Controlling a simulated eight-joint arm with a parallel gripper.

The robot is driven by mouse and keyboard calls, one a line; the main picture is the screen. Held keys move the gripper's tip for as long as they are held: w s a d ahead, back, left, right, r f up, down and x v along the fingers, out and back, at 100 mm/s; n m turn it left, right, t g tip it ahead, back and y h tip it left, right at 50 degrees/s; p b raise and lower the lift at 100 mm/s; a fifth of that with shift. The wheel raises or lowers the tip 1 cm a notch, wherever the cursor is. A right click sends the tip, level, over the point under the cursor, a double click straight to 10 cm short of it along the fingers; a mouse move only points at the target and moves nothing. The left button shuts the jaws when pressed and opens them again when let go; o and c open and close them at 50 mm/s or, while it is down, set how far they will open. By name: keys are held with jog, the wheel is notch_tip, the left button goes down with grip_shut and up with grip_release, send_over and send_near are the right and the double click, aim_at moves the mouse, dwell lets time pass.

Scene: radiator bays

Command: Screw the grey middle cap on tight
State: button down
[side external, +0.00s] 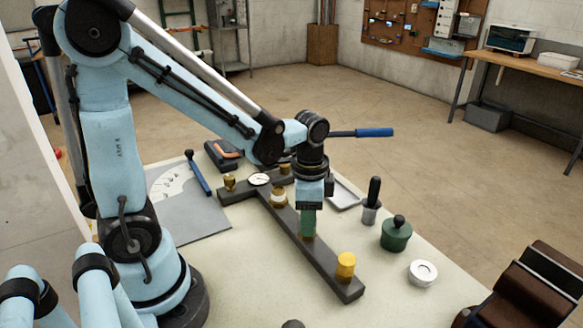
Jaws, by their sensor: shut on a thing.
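My gripper (308,220) points straight down over the middle neck of the dark manifold bar (328,271). It is shut at that neck, with a green piece showing at its tip. The grey middle cap is hidden there, and I cannot make out its thread or how it sits. A little brass (308,238) shows just below the tip. A yellow cap (346,262) stands on the bar's near end. A pale cap on a brass neck (278,198) stands on the bar behind my gripper.
A round gauge (259,179) and a brass fitting (229,182) are on the crosspiece. To the right stand a black-handled grey tool (371,203), a green pot (396,236) and a white round piece (422,272). A blue-handled tool (199,174) lies at the left.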

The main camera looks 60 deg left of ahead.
jog(key=m, duration=0.3)
jog(key=c, duration=0.8)
grip_release()
jog(key=shift+c, duration=0.2)
